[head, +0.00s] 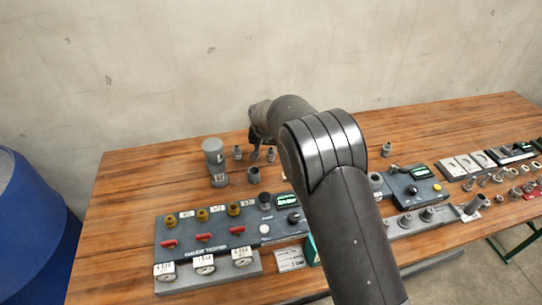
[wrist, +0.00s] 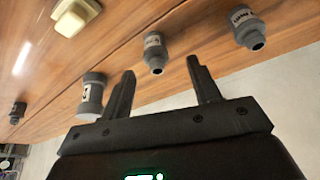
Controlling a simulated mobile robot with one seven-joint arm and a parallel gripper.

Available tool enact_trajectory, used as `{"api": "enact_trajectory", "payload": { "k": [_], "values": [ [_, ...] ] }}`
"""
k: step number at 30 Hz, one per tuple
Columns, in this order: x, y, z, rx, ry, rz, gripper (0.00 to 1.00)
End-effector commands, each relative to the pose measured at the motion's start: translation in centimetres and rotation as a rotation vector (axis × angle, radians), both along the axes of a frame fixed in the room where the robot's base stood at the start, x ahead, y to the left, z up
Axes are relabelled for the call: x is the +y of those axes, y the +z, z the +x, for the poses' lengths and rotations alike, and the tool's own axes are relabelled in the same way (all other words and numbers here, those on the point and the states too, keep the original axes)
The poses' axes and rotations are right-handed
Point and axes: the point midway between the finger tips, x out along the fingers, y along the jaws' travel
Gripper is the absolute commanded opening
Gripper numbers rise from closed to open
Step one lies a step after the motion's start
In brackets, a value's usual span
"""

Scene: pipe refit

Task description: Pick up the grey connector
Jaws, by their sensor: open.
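Several grey connectors stand on the wooden table. In the wrist view, one small grey connector with a pale label band (wrist: 155,53) lies in line with the gap between my fingers, just beyond the tips. A similar labelled one (wrist: 250,28) is to its right, and a wider grey fitting (wrist: 90,95) is left of the left finger. My gripper (wrist: 164,76) is open and empty. In the head view, small grey connectors (head: 238,153) and (head: 271,155) stand near the table's back. My arm partly hides the gripper there, and which connector the task names is unclear.
Larger grey cylinders (head: 213,150) stand left of the gripper. A gauge tester panel (head: 205,232) with red valves is in front. Another device with a yellow knob (head: 415,187) and rows of fittings fill the right. A wall rises behind the table.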

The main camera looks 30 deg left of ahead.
Motion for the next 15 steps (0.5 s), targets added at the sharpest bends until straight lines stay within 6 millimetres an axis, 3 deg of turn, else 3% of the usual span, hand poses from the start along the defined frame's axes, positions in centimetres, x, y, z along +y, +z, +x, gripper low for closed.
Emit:
{"api": "enact_trajectory", "payload": {
  "k": [10, 15],
  "values": [
    [0.1, -2.5, 1.0, 0.001, -0.001, -0.001, 0.56],
    [0.1, -4.9, 1.9, 0.001, -0.001, 0.000, 0.56]
  ]
}}
